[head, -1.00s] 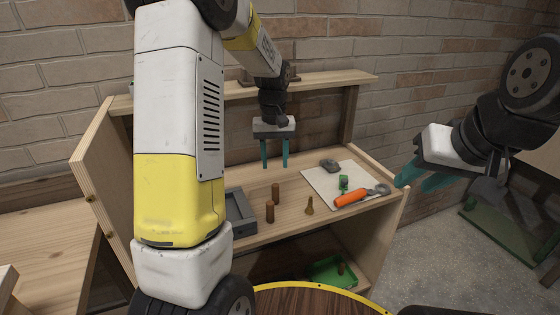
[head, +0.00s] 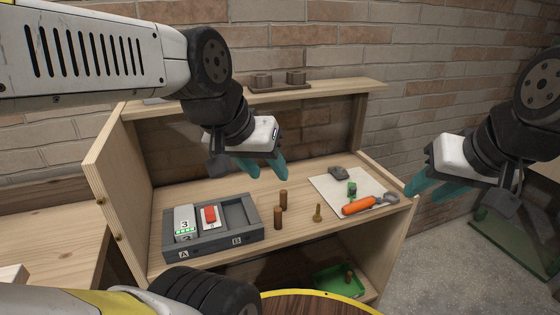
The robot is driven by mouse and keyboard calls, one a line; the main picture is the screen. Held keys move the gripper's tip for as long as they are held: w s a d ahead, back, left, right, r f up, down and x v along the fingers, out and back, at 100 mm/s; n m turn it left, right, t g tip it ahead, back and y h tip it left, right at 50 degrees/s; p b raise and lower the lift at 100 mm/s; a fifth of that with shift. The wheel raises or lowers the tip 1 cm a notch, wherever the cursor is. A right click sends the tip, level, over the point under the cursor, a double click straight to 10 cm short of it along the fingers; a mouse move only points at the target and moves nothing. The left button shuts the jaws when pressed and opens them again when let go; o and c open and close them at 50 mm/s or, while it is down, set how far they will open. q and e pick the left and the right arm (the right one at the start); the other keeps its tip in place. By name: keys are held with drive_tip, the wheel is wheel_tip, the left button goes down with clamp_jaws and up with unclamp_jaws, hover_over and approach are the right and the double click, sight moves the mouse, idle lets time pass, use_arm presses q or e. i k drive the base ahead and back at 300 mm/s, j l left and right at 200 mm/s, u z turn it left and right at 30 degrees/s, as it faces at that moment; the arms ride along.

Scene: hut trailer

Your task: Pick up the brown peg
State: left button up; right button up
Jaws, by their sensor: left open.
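Two brown pegs stand upright on the wooden shelf top. The nearer brown peg (head: 278,217) is taller in view, and the other brown peg (head: 283,200) stands just behind it, to the right of the grey tray. My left gripper (head: 266,168) is open and empty, above and behind the pegs, its teal fingers pointing down and to the right. It touches neither peg. My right gripper (head: 424,188) is at the right, beyond the shelf's right edge, with its teal fingers pointing left. A gap shows between its fingers, and nothing is between them.
A grey tray (head: 255,232) marked A and B holds blocks at left. A small brass peg (head: 317,212) stands right of the brown pegs. A white sheet (head: 325,190) carries an orange-handled tool (head: 358,206), a grey lump and a green item. A green tray (head: 330,280) sits below.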

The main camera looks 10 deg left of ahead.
sight(282, 194)
drive_tip(key=i+l, duration=0.35)
drive_tip(key=l, duration=0.2)
drive_tip(key=i+l+u, duration=0.15)
drive_tip(key=u, duration=0.2)
drive_tip(key=l+u, duration=0.35)
drive_tip(key=i+l+u, duration=0.15)
drive_tip(key=l+u, duration=0.2)
drive_tip(key=u, duration=1.7)
